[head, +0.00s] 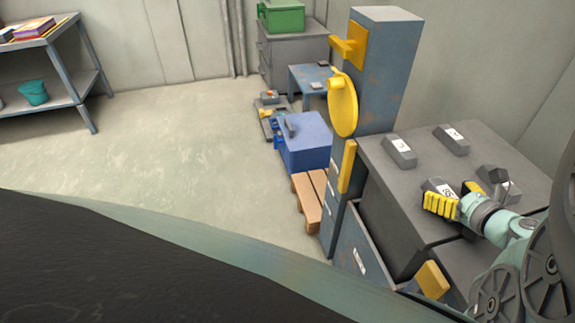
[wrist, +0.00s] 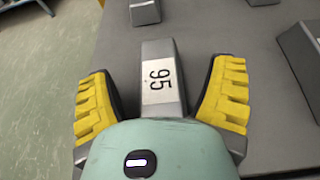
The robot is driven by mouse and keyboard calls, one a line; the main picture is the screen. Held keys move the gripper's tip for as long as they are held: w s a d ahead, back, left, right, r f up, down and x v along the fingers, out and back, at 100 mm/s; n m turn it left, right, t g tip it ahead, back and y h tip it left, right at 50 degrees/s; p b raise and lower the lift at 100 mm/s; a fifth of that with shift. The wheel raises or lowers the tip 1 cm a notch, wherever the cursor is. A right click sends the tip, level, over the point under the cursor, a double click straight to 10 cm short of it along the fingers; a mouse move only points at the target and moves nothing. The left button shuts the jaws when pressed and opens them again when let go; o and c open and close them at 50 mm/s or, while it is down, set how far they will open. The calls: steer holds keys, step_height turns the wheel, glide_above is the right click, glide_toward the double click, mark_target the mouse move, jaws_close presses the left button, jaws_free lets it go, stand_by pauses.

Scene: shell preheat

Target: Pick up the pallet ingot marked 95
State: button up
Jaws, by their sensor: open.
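The ingot marked 95 (wrist: 161,52) is a grey bar with a white label, lying on a grey top surface. In the wrist view it stands between the two yellow fingers of my gripper (wrist: 162,98), with a gap on each side. My gripper is open, and its housing hides the near end of the ingot. In the head view my gripper (head: 455,197) is over the grey top at the right, and the labelled ingot (head: 436,186) shows partly behind the yellow finger.
Other grey ingots (head: 400,151) (head: 452,139) lie farther back on the grey top (head: 455,170). A tall blue-grey cabinet with a yellow disc (head: 343,105) stands to the left. Open floor lies left.

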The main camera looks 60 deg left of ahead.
steer(key=shift+a+f, duration=0.1)
steer(key=shift+a, duration=0.1)
steer(key=shift+c, duration=0.3)
steer(key=shift+d, duration=0.15)
jaws_close()
